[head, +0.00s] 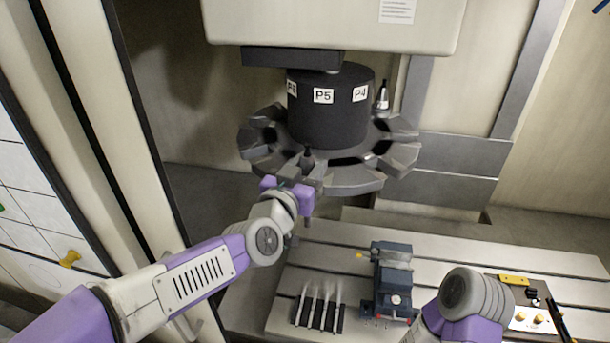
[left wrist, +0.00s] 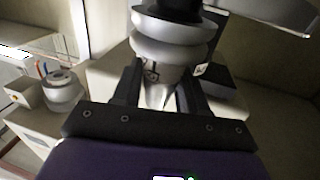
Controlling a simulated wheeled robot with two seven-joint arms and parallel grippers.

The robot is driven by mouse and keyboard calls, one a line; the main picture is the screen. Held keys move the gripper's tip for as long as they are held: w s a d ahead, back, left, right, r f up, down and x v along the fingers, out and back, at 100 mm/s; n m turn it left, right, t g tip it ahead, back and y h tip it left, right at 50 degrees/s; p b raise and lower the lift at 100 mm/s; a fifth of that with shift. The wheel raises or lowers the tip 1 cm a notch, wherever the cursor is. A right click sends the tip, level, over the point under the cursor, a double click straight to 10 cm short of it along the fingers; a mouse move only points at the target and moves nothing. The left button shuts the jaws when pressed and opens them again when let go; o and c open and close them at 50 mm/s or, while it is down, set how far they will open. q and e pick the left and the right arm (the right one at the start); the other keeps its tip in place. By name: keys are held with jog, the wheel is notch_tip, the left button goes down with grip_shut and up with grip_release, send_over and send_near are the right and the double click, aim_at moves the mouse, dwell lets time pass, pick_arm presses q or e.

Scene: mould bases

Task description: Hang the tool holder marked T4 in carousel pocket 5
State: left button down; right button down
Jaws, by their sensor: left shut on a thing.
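My left gripper (head: 296,183) is at the front rim of the grey carousel (head: 352,182), below the P5 label (head: 323,96). In the left wrist view its fingers are shut on a tool holder (left wrist: 170,50). The holder has a dark top, pale rounded flanges and a tapering metal body. Small tags show beside the fingers, but I cannot read T4. In the head view a small dark tip (head: 308,156) shows just beyond the gripper, seemingly the holder's top. The gripper hides the rest, so I cannot tell whether the holder is seated in the pocket.
Another holder (head: 382,96) stands in the carousel near the P4 label (head: 360,93). My right arm shows at lower right.

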pick_arm(q)
jog(key=shift+a+b+x, duration=0.2)
jog(key=shift+x, duration=0.9)
jog(key=shift+a+b+x, duration=0.2)
jog(key=shift+a+x, duration=0.05)
jog(key=shift+x, duration=0.85)
jog(key=shift+a+x, duration=0.25)
jog(key=shift+x, duration=0.9)
jog(key=shift+a+x, duration=0.2)
jog(key=shift+x, duration=0.95)
jog(key=shift+w+r, duration=0.15)
jog(key=shift+w, duration=0.05)
jog(key=shift+s+r, duration=0.15)
jog(key=shift+s, duration=0.05)
jog(key=shift+f+b, duration=0.55)
jog(key=shift+f, duration=0.05)
jog(key=c, duration=0.5)
grip_release()
jog(key=shift+f, duration=0.1)
jog(key=b+v, duration=0.1)
jog(key=v, duration=0.6)
jog(key=shift+s+a+f, duration=0.1)
jog(key=shift+s+a, duration=0.05)
jog(key=shift+s, duration=0.1)
